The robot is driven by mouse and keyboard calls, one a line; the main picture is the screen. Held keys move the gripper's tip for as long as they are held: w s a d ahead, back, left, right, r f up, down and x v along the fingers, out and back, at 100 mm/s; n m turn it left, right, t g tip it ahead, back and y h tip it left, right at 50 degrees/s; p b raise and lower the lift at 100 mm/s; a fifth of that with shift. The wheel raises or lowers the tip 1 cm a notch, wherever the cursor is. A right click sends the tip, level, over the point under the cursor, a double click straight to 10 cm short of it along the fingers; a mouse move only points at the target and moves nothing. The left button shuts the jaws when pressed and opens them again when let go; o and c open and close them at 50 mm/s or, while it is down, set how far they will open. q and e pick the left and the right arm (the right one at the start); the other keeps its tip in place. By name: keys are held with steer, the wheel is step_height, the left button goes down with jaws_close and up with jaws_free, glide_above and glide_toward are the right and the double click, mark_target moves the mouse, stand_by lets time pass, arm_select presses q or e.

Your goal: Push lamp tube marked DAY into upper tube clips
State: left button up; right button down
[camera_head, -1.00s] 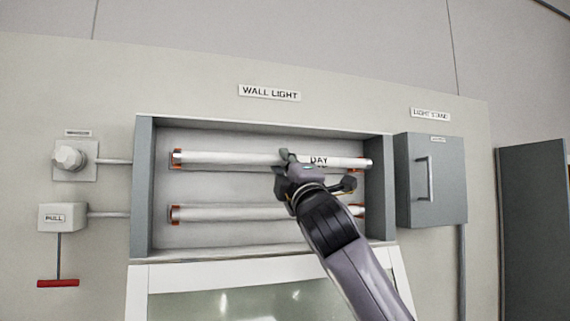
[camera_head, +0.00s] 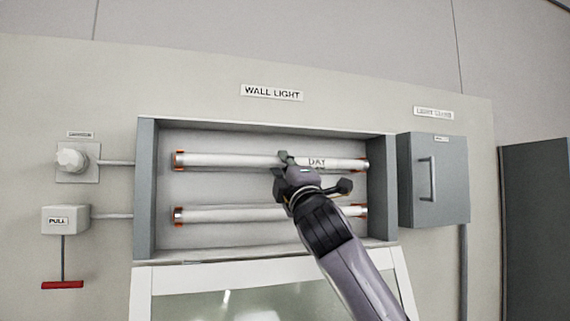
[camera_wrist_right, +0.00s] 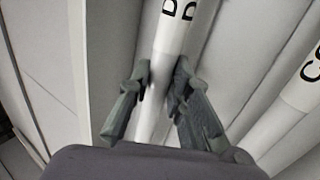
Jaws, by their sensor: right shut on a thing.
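The lamp tube marked DAY (camera_head: 235,160) lies level along the upper row of the wall light box, its ends at the orange upper tube clips (camera_head: 179,160) and (camera_head: 364,164). I cannot tell how deep the ends sit in the clips. My right gripper (camera_head: 284,158) is shut on the tube just left of the DAY mark. The right wrist view shows the tube (camera_wrist_right: 176,40) between both fingers (camera_wrist_right: 156,90). My left gripper is not in view.
A second tube (camera_head: 240,213) lies in the lower clips, below my right gripper. The grey box walls (camera_head: 146,190) stand close to both tube ends. An open glazed cover (camera_head: 190,290) hangs below. A grey cabinet (camera_head: 450,180) is at right, a pull switch (camera_head: 63,220) at left.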

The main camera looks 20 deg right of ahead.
steer(key=shift+w+r+p, duration=0.15)
steer(key=shift+w+p, duration=0.35)
steer(key=shift+w, duration=0.1)
steer(key=c, duration=1.4)
jaws_free()
steer(key=shift+w, duration=0.15)
steer(key=shift+s+f+b, duration=0.25)
steer(key=shift+s+b, duration=0.25)
steer(key=shift+s, duration=0.4)
steer(key=shift+s+r+b, duration=0.1)
steer(key=shift+s+b, duration=0.45)
steer(key=shift+s, duration=1.15)
steer(key=v, duration=1.2)
